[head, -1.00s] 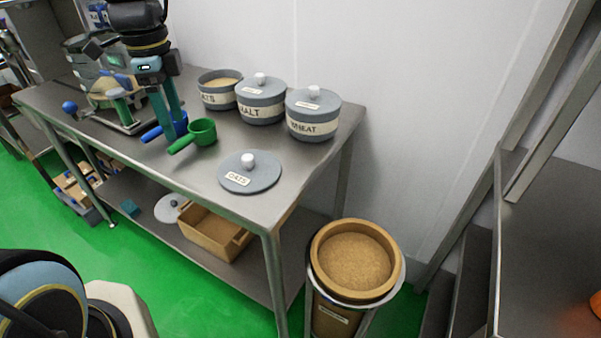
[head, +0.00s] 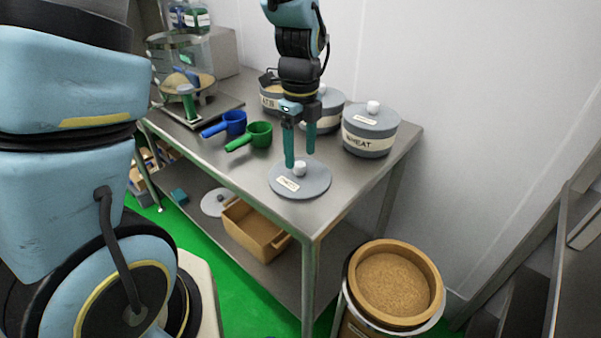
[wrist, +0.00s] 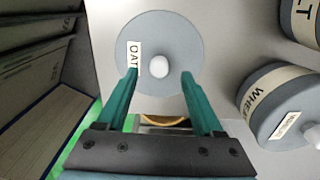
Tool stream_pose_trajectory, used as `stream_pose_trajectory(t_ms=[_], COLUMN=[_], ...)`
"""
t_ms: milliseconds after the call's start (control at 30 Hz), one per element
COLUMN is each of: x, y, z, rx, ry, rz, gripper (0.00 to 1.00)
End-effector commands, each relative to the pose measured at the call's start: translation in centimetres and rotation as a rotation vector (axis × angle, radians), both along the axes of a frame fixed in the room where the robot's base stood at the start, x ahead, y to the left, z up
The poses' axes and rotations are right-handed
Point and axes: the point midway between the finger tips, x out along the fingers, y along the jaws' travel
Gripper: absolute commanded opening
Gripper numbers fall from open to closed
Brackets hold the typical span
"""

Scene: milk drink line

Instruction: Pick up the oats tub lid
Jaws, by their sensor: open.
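The oats tub lid (head: 312,187) is a flat grey disc with a white knob and a label. It lies on the metal table near its front right corner. In the wrist view the lid (wrist: 185,35) is ahead, with its white knob (wrist: 158,67) between the fingertips and slightly beyond them. My gripper (head: 299,158) has teal fingers and is open. Neither finger visibly grips the knob. The oats tub (head: 269,98) stands open behind, partly hidden by my arm.
A wheat tub (head: 369,130) with its lid on stands right of my gripper, and a malt tub (head: 329,112) is behind it. Green (head: 258,135) and blue (head: 234,122) scoops lie left. A grain bin (head: 393,287) stands on the floor at the right.

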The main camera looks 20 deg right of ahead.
Motion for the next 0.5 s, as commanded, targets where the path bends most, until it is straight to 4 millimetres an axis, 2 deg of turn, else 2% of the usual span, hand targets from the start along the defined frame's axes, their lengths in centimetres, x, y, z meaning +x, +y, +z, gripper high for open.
stream_pose_trajectory(t_ms=[200,500], x=[-0.1,0.0], y=[0.1,0.1], z=[-2.5,-2.8], rx=[0.001,0.0], ry=[0.002,0.0], rz=[0.001,0.0], gripper=[0.68,0.66])
